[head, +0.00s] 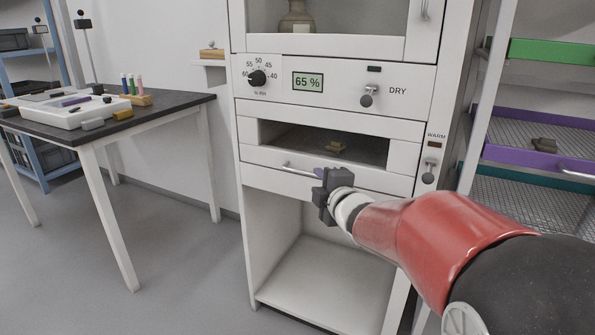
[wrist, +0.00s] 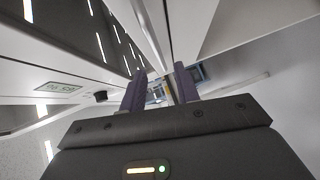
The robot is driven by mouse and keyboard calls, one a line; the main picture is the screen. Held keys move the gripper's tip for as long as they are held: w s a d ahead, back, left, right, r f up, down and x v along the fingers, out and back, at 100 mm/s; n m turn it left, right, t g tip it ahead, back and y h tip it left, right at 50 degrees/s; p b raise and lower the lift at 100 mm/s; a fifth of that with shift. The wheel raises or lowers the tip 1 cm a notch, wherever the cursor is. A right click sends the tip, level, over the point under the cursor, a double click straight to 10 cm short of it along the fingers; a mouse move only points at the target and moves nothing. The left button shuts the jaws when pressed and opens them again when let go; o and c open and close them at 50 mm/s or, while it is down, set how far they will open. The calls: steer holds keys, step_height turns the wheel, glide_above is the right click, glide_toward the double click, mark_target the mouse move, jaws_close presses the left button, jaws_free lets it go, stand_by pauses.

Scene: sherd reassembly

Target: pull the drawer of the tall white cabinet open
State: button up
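The tall white cabinet (head: 262,220) stands in the middle of the head view. Its drawer (head: 262,157) has a white front with a dark window and a thin bar handle (head: 298,169). The drawer front looks about flush with the cabinet. My gripper (head: 325,190) is at the right part of the handle and hides that end. In the wrist view my gripper's two dark fingers (wrist: 160,90) stand apart with a gap between them. I cannot tell whether they touch the handle.
A WARM lever (head: 429,172) is at right. A dark-topped table (head: 165,108) stands left, a rack with a purple-edged tray (head: 500,154) right. Floor before the cabinet's left is clear.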

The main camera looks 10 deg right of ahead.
mark_target(310, 175)
steer(key=x, duration=0.7)
steer(key=shift+b, duration=0.35)
jaws_close()
